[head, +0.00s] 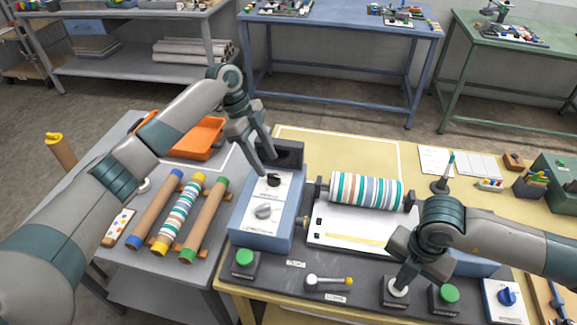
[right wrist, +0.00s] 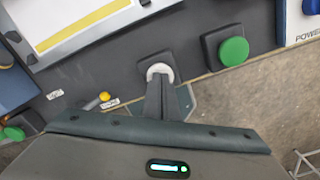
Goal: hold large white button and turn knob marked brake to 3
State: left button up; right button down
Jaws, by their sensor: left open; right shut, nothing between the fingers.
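The large white button (head: 398,291) is on a dark square base at the front of the table. In the right wrist view, the white button (right wrist: 160,70) shows at the tips of my right gripper (right wrist: 162,82). My right gripper (head: 402,282) is shut, pointing down onto the button; whether it is pressed in cannot be told. A blue box with a white panel has a black knob (head: 273,180) and a grey knob (head: 264,211). Their markings are too small to read, so I cannot tell which is brake. My left gripper (head: 268,164) is open just above the black knob.
Green buttons (head: 244,258) (head: 445,294) stand either side of the white one. A striped roller (head: 366,190) sits behind. A blue power knob (head: 507,297) is at the right. Coloured rolls (head: 155,208) lie on the left table.

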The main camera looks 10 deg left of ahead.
pick_arm(q)
jog(key=v, duration=0.7)
jog(key=shift+r, duration=0.15)
pick_arm(e)
jog(key=shift+s+f, duration=0.25)
jog(key=shift+w+r+p, duration=0.15)
jog(key=shift+r+p, duration=0.25)
jog(key=shift+r, duration=0.35)
pick_arm(q)
notch_tip(320, 180, up, 4)
jog(key=p, duration=0.3)
pick_arm(e)
notch_tip(320, 180, up, 6)
jog(key=shift+r, duration=0.25)
jog(key=shift+f, duration=0.1)
